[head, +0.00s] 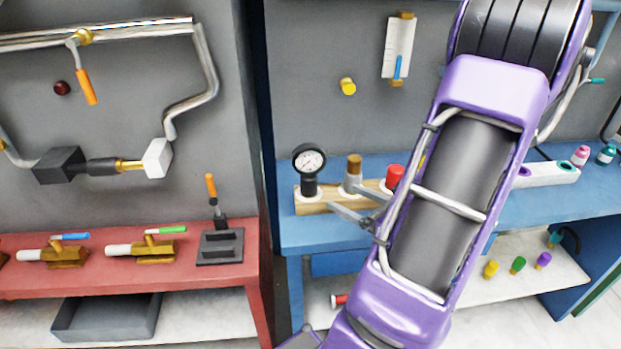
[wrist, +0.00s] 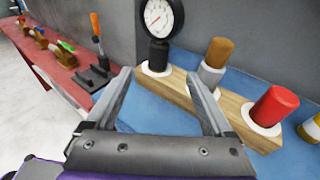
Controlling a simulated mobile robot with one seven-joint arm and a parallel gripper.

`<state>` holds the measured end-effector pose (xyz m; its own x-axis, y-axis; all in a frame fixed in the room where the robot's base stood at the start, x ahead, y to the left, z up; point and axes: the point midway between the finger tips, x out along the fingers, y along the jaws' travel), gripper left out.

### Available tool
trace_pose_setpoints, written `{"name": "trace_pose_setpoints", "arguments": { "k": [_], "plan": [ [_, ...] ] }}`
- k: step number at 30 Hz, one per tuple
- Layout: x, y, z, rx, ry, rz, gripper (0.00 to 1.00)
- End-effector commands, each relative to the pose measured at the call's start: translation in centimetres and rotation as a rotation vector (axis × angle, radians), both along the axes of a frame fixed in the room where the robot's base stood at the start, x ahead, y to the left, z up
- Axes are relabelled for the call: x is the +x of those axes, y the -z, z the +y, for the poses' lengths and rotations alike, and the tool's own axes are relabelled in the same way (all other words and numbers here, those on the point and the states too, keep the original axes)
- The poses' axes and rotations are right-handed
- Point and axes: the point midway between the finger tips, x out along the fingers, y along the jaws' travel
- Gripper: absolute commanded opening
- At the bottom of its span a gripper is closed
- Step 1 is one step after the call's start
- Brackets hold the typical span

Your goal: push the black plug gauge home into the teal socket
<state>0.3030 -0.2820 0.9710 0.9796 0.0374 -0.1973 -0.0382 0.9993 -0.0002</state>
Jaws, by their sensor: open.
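A black round dial gauge (head: 309,188) stands upright at the left end of a wooden block. It also shows in the wrist view (wrist: 158,52), in a white ring; it is the only black gauge I can make out, and I cannot tell whether it is the plug gauge. My gripper (head: 348,200) is open and empty at the front of the block. In the wrist view, its fingers (wrist: 158,80) are apart, with blue bench top between them, and the dial gauge is beyond the tips.
The wooden block (wrist: 185,82) also bears a brown-topped plug (wrist: 217,55) and a red plug (wrist: 272,105). A red bench (head: 215,275) with brass valves is at left. Bench in front of the gauge is clear.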

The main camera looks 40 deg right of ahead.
Motion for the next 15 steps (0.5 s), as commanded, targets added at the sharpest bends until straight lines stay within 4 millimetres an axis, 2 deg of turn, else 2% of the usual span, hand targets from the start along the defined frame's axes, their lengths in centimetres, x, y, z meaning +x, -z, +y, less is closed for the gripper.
{"name": "trace_pose_setpoints", "arguments": {
  "k": [12, 15],
  "plan": [
    [8.4, 1.8, 0.5, 0.001, -0.005, 0.000, 0.86],
    [10.0, 2.1, 0.5, 0.001, -0.004, 0.001, 0.86]
  ]
}}
